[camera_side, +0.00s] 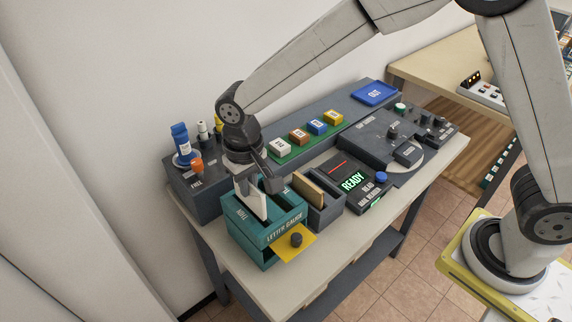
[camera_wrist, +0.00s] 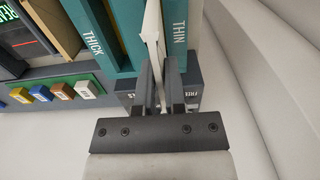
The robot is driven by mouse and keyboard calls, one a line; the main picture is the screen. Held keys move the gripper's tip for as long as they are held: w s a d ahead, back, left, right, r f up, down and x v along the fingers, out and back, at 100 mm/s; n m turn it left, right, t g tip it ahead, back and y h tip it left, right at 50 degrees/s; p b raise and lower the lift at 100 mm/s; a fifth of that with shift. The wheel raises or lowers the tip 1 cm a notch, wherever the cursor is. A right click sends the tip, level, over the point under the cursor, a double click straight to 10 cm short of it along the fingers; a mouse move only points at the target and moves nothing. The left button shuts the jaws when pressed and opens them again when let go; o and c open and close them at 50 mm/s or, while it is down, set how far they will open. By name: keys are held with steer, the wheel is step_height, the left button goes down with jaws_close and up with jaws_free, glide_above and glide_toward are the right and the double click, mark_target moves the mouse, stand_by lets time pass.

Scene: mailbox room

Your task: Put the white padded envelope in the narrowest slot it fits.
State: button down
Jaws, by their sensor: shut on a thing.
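My gripper (camera_side: 257,188) is shut on the white padded envelope (camera_side: 252,205) and holds it upright at the teal letter gauge (camera_side: 268,238). In the wrist view the gripper's fingers (camera_wrist: 161,75) pinch the white envelope (camera_wrist: 152,30), which shows as a thin edge. There the teal gauge (camera_wrist: 121,28) carries the word THICK on its left part and THIN on its right part. The envelope lies between the two labels, beside the THIN wall. The envelope's lower part is hidden, so I cannot tell how deep it sits.
A grey holder (camera_side: 322,212) with a brown envelope (camera_side: 307,190) stands right of the gauge. A yellow card (camera_side: 294,247) with a dark knob sticks out at the gauge's front. Coloured blocks (camera_side: 299,136), a READY display (camera_side: 353,181) and bottles (camera_side: 181,143) stand around it.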

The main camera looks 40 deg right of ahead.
steer(key=shift+f, duration=1.55)
steer(key=shift+c, duration=1.9)
jaws_free()
steer(key=shift+r, duration=0.1)
steer(key=shift+r, duration=2.95)
